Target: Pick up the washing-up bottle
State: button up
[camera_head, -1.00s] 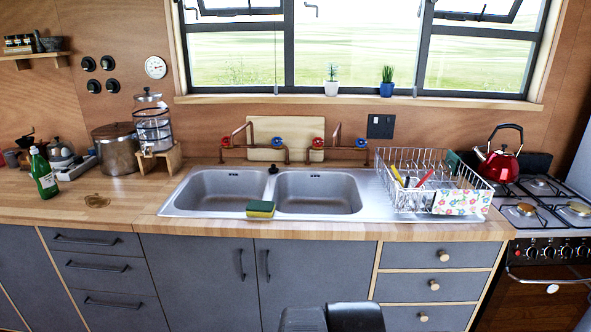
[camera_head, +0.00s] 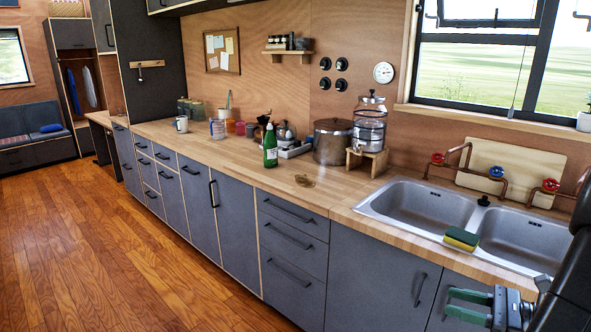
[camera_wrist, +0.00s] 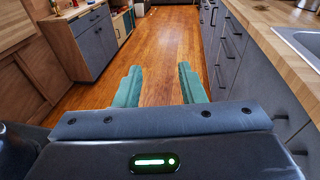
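The washing-up bottle is most likely the green bottle (camera_head: 270,144) with a white label. It stands upright on the wooden counter (camera_head: 235,172), left of the steel pot, in the head view. My gripper (camera_head: 472,306) shows at the lower right of the head view, low in front of the cupboards below the sink and well away from the bottle. In the wrist view my gripper (camera_wrist: 157,88) has its two green fingers apart with only floor between them, so it is open and empty. The bottle is not seen in the wrist view.
A steel pot (camera_head: 333,141) and a glass dispenser (camera_head: 370,125) on a wooden stand are right of the bottle. A sponge (camera_head: 461,239) rests at the edge of the sink (camera_head: 420,205). The wooden floor (camera_head: 130,240) along the counter is clear.

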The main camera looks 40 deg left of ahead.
aim_at(270, 144)
jog(key=i+j, duration=0.15)
jog(key=j, duration=0.4)
jog(key=i+j, duration=0.2)
jog(key=j, duration=0.35)
jog(key=i+j, duration=0.15)
jog(key=j, duration=0.45)
jog(key=i+j, duration=0.2)
jog(key=j, duration=0.35)
jog(key=i+j, duration=0.15)
jog(key=j, duration=0.4)
jog(key=i+j+z, duration=0.1)
jog(key=j, duration=0.45)
jog(key=i+j, duration=0.2)
jog(key=j, duration=0.35)
jog(key=i+j, duration=0.15)
jog(key=j, duration=0.45)
